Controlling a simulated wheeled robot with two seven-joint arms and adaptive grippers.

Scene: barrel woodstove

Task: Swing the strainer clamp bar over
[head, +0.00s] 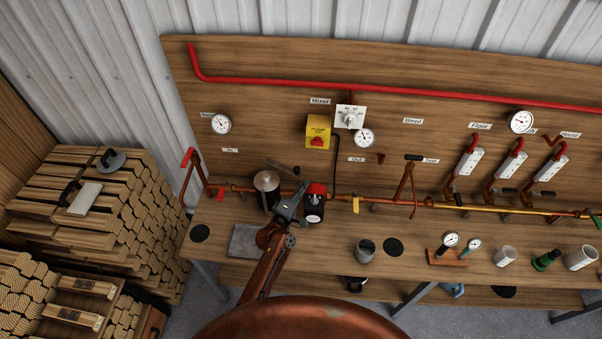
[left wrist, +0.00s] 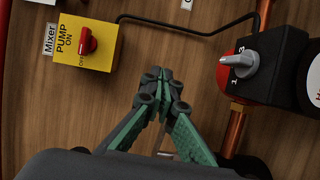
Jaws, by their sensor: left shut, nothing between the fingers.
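The strainer seems to be the grey cylinder (head: 267,181) with a pale round top, on the copper pipe left of the pump. A dark bar (head: 283,168) sticks out just behind and right of it, and looks like the clamp bar. My left gripper (head: 303,187) is between the strainer and the pump, its arm reaching up from below and covering part of the pipe. In the left wrist view its green fingers (left wrist: 162,82) are shut and empty, pointing toward the wooden board. The strainer and bar do not show in that view. My right gripper is not in view.
The black pump (head: 314,212) with a red part is close right of my left gripper, and its grey selector knob (left wrist: 238,60) shows in the wrist view. A yellow pump switch box (head: 318,131) hangs above. A flat grey tray (head: 246,240) lies in front of the strainer.

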